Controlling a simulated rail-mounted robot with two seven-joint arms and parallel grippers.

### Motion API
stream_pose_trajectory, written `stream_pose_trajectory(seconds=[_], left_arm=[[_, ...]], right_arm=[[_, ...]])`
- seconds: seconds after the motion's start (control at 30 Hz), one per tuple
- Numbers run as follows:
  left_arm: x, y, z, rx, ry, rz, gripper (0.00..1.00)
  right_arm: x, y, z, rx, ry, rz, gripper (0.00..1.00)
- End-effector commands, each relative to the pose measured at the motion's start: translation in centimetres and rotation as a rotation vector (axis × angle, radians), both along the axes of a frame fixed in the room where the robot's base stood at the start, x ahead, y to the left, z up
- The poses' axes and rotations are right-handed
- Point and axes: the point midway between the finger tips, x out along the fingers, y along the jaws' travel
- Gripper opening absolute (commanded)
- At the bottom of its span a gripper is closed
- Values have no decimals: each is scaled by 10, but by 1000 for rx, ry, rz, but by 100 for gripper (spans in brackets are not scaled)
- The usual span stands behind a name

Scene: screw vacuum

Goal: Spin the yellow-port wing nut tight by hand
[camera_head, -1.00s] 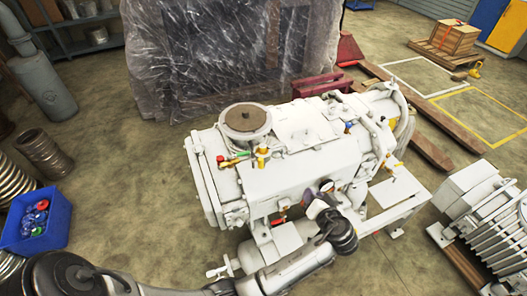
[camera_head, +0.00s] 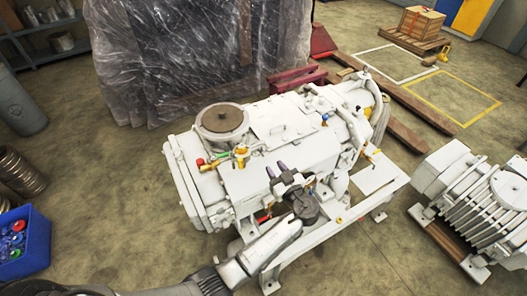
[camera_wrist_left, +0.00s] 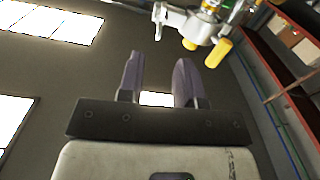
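A white vacuum pump (camera_head: 285,165) stands mid-view in the head view. Near its round top flange sits a brass and yellow fitting (camera_head: 241,153), beside red and green parts. I cannot pick out the wing nut itself at this size. My left gripper (camera_head: 277,170) is open and empty, its two grey-purple fingers pointing up in front of the pump's near side. In the left wrist view the fingers (camera_wrist_left: 160,78) stand apart with nothing between them. Beyond them, at upper right, is a pale metal fitting with yellow parts (camera_wrist_left: 218,53). My right gripper is not in view.
A blue bin (camera_head: 22,245) of colored parts stands at lower left. A finned white machine (camera_head: 492,205) is at right. A plastic-wrapped crate (camera_head: 170,60) stands behind the pump. Bare floor (camera_head: 110,185) lies left of the pump.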

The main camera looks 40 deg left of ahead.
Motion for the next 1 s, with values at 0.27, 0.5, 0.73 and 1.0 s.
stream_pose_trajectory(seconds=[0.27,0.5,0.73,1.0], left_arm=[[17,46,1,2,2,0,32],[26,68,0,1,2,-1,32],[29,75,0,0,2,-1,32],[29,75,0,0,2,-1,31]], right_arm=[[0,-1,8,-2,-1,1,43],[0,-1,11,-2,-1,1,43],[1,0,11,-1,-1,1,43],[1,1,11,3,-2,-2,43]])
